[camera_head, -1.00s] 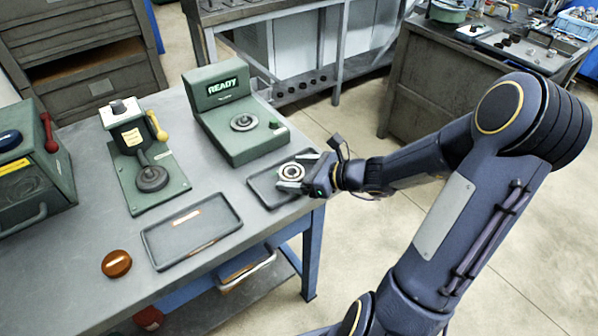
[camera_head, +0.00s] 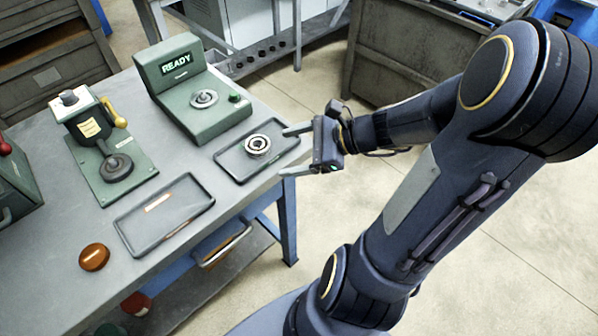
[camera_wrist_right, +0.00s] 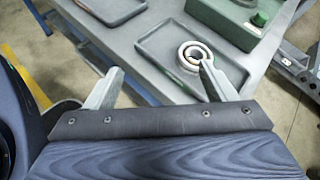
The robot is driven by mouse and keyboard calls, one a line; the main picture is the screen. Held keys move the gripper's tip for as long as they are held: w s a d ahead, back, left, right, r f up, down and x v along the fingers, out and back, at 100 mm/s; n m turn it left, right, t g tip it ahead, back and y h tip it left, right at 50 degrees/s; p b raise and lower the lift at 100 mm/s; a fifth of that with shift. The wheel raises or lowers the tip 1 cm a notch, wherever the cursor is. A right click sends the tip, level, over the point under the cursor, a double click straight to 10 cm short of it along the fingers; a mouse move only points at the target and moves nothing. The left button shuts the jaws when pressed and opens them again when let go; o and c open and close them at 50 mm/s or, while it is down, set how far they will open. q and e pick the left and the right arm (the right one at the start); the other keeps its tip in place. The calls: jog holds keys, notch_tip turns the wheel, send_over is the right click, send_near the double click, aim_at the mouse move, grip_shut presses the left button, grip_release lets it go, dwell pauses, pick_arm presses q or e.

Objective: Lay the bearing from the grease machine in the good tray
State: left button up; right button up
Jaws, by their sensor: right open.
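The bearing (camera_head: 257,145), a steel ring with a dark middle, lies flat in the right-hand grey tray (camera_head: 231,172). A small green mark shows on this tray's near edge in the wrist view, where the bearing (camera_wrist_right: 188,66) lies beyond the fingers, partly covered by one fingertip. My right gripper (camera_head: 290,150) is open and empty at the tray's right end, its fingers apart and clear of the bearing. The green machine with the READY display (camera_head: 194,95) stands behind the tray, with a round metal seat on top. My left gripper is not in view.
A second grey tray (camera_head: 143,245) with an orange label lies empty to the left. A hand press with a yellow handle (camera_head: 100,135) stands behind it, and a round orange-brown object (camera_head: 94,257) lies near the front. Open floor lies right of the table (camera_head: 60,235).

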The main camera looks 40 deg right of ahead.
jog(key=s+a+r+n+g+h, duration=0.2)
jog(key=s+a+n, duration=0.7)
jog(key=n, duration=1.4)
jog(key=s+g+h, duration=0.1)
jog(key=s+h, duration=0.1)
jog(key=shift+g+h, duration=0.3)
jog(key=shift+g, duration=0.1)
jog(key=shift+a, duration=0.1)
jog(key=shift+r, duration=0.15)
